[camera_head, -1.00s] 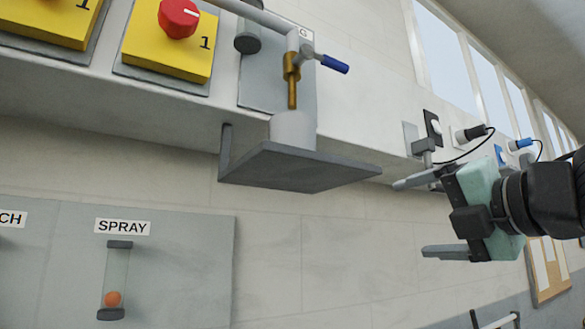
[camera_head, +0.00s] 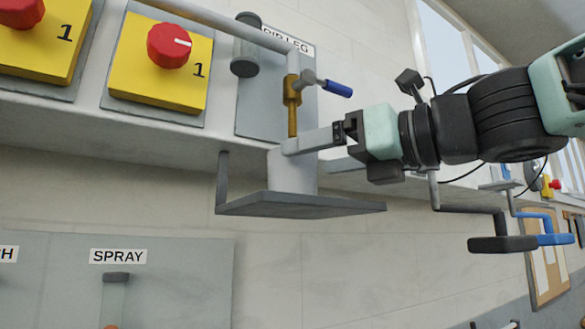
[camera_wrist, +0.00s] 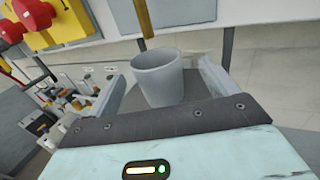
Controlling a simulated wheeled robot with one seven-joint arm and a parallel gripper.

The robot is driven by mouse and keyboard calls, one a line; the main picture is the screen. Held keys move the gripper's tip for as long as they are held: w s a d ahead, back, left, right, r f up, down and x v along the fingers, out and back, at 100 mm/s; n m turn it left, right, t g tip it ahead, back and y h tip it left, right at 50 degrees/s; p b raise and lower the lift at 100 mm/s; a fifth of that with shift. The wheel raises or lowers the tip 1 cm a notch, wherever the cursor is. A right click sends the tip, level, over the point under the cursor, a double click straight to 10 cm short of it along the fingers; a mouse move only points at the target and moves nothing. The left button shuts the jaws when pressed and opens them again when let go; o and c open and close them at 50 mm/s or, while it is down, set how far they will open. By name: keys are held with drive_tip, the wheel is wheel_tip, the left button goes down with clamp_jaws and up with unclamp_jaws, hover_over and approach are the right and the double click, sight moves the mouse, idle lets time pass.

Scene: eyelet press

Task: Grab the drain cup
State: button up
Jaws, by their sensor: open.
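The drain cup is a plain pale grey cup (camera_head: 288,180) standing upright on a grey shelf bracket (camera_head: 300,207), under a brass drain spout (camera_head: 292,110). My gripper (camera_head: 306,158) reaches in from the right at the cup's height. One finger passes in front of the cup's upper part. In the wrist view the cup (camera_wrist: 158,82) stands between the two open fingers (camera_wrist: 160,75), with a gap showing on each side.
The drip leg pipe and its blue-handled valve (camera_head: 336,88) are just above my gripper. Yellow boxes with red knobs (camera_head: 168,46) are at upper left. A panel with a SPRAY tube (camera_head: 116,290) is at lower left. The bracket's upright (camera_head: 222,180) stands left of the cup.

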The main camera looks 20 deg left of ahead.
sight(283, 162)
drive_tip(key=shift+w+a, duration=0.25)
drive_tip(key=shift+a, duration=0.45)
drive_tip(key=p+x, duration=0.1)
drive_tip(key=x, duration=0.1)
drive_tip(key=p+x, duration=0.2)
drive_tip(key=shift+s+a+r, duration=0.15)
drive_tip(key=shift+s+r, duration=0.05)
drive_tip(key=shift+r, duration=0.05)
drive_tip(key=shift+w+a+f, duration=0.1)
drive_tip(key=shift+w+a, duration=0.1)
drive_tip(key=shift+a, duration=0.35)
drive_tip(key=c, duration=1.1)
